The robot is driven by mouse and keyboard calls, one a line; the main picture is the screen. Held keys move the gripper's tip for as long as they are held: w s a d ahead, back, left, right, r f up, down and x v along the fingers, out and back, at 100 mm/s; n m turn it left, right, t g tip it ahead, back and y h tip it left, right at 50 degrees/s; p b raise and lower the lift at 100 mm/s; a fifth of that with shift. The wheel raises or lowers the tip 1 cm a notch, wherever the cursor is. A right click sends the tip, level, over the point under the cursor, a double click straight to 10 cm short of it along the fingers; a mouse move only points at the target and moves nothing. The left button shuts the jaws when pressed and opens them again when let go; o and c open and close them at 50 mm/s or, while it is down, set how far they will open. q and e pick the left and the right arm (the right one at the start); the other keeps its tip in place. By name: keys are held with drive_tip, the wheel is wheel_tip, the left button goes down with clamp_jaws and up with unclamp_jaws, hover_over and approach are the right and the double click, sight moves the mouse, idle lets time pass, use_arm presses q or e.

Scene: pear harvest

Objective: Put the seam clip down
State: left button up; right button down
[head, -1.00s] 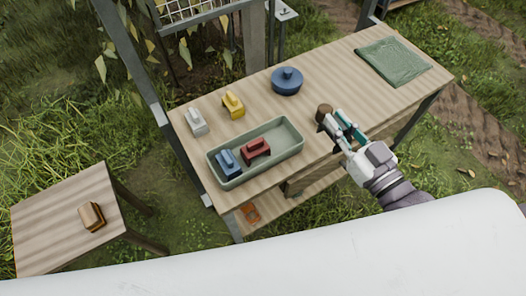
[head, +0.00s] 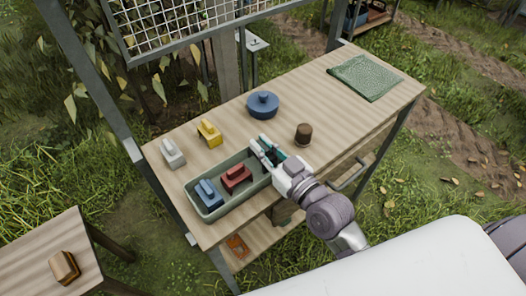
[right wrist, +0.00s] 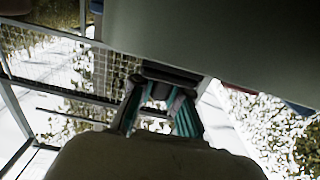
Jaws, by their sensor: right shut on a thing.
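My right gripper (head: 266,150) is over the right end of the grey-green tray (head: 224,213) in the head view. It is shut on a small dark thing, which I take to be the seam clip (right wrist: 170,75). The fingers hide most of it, and I cannot tell whether it touches the tray. The teal fingers also show in the right wrist view (right wrist: 160,110). A blue block (head: 208,194) and a red block (head: 236,178) with raised tops lie in the tray. My left gripper is not in view.
A grey block (head: 173,153) and a yellow block (head: 209,133) stand behind the tray. A blue lidded pot (head: 262,105), a brown cylinder (head: 303,134) and a folded green cloth (head: 365,76) are on the table. A brown block (head: 65,267) is on the side table.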

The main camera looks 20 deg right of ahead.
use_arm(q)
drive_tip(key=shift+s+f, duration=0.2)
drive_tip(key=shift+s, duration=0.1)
use_arm(e)
drive_tip(key=shift+f, duration=1)
drive_tip(key=shift+f, duration=0.15)
drive_tip(key=c, duration=1.2)
unclamp_jaws()
